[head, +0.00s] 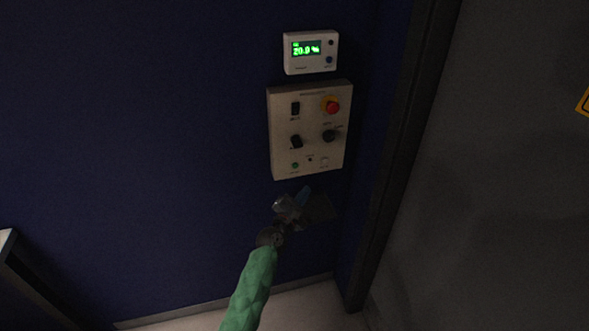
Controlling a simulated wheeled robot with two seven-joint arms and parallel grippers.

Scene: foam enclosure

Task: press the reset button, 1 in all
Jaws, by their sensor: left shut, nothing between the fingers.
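A beige control panel (283,118) is mounted on the dark blue wall. Along its bottom are a green button (295,165), a small dark dot (310,159) and a pale round button (325,160). The labels are too small to read, so I cannot tell which one is the reset button. My left gripper (304,194), on a green-sleeved arm, is shut and empty just below the panel's lower edge in the picture. It does not cover the bottom row. I cannot tell its distance from the wall. My right gripper is out of view.
The panel also has a red mushroom button (332,106) on yellow, a dark switch (295,108) and two dark knobs (296,141) (329,136). A white display box (311,66) reading about 20.0 % hangs above. A dark frame post (398,150) stands to the right.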

